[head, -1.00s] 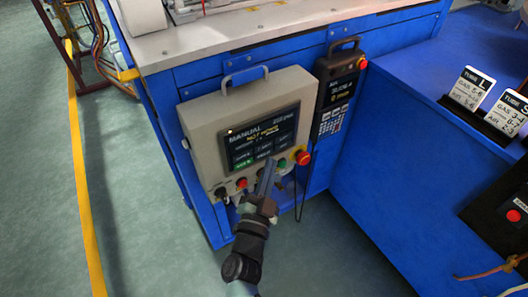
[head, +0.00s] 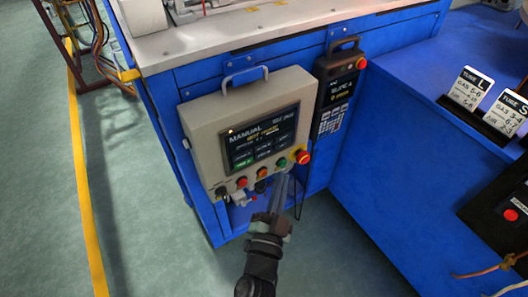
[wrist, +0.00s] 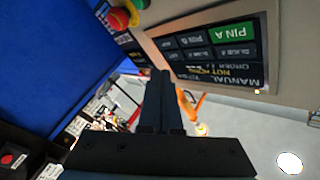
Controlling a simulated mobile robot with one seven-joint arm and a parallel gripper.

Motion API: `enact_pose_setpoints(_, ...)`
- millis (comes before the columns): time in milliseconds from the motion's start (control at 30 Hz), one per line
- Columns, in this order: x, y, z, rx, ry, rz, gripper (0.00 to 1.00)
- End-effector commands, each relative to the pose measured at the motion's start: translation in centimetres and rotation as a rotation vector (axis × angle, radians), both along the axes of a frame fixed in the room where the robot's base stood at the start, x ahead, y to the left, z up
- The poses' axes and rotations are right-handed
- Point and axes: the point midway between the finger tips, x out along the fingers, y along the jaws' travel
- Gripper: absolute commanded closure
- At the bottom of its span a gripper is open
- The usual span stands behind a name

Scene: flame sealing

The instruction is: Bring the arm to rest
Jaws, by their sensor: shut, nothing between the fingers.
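My gripper (head: 284,180) is in the head view, below and in front of the right end of the control panel's button row. Its fingers are together and hold nothing. In the wrist view the closed fingers (wrist: 160,80) point at the panel from below, with the lit screen (wrist: 215,45) upside down at upper right. The beige control panel (head: 205,115) hangs on the blue machine and its screen reads MANUAL. The red emergency button (head: 303,157) shows just above and right of the fingertips. I cannot tell the exact gap to the panel, but the fingers look apart from it.
A handheld pendant (head: 338,90) hangs right of the panel. A blue bench (head: 400,140) stands at right with tube cards (head: 472,88) and a black box with a red button (head: 511,214). The green floor (head: 150,200) at left is clear.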

Motion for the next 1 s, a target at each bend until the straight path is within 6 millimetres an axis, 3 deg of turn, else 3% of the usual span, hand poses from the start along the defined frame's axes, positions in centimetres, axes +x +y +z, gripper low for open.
enact_pose_setpoints(700, 0.3, 0.2, 0.6, -0.002, -0.009, 0.006, 1.0)
enact_pose_setpoints(767, 0.9, 0.6, 2.0, -0.007, -0.03, 0.017, 1.0)
enact_pose_setpoints(867, 2.4, 1.7, 6.5, -0.029, -0.088, 0.056, 1.0)
enact_pose_setpoints(967, 4.0, 3.2, 13.4, -0.076, -0.174, 0.108, 1.0)
enact_pose_setpoints(1000, 4.4, 3.7, 16.5, -0.104, -0.211, 0.126, 1.0)
